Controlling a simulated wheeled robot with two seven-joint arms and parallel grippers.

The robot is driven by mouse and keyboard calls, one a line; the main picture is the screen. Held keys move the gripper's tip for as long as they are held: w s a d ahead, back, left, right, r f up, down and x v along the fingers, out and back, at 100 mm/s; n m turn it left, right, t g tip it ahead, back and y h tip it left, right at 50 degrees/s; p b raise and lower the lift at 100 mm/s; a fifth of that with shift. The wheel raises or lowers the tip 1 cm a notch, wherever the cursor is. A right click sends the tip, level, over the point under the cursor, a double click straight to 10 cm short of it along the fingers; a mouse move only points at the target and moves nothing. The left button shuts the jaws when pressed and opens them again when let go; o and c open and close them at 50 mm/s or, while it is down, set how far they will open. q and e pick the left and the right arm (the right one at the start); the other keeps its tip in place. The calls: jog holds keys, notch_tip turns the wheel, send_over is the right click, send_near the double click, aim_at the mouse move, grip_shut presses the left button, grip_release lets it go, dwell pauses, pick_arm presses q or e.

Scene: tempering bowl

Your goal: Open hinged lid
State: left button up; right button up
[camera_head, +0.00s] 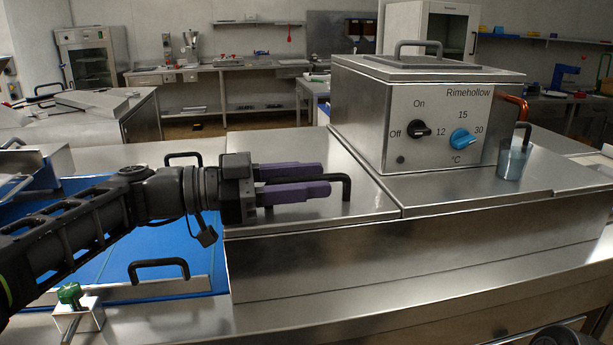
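A flat steel lid (300,212) lies level on the long steel unit, left of the control box. Its black bar handle (346,188) stands up from it; only the right end shows clearly. My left gripper (328,178), with two purple fingers, reaches in from the left over the lid. Its fingers are close together, with the dark handle bar running between them and out past the tips. The fingers hide the rest of the handle.
A steel control box (430,115) marked Rimehollow stands behind right, with a black knob (420,129) and a blue knob (462,138). A glass of liquid (512,163) stands right of it. A blue-floored tray (150,245) lies under my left arm.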

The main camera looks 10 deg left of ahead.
pick_arm(q)
grip_shut()
dwell(0.3)
dwell(1.1)
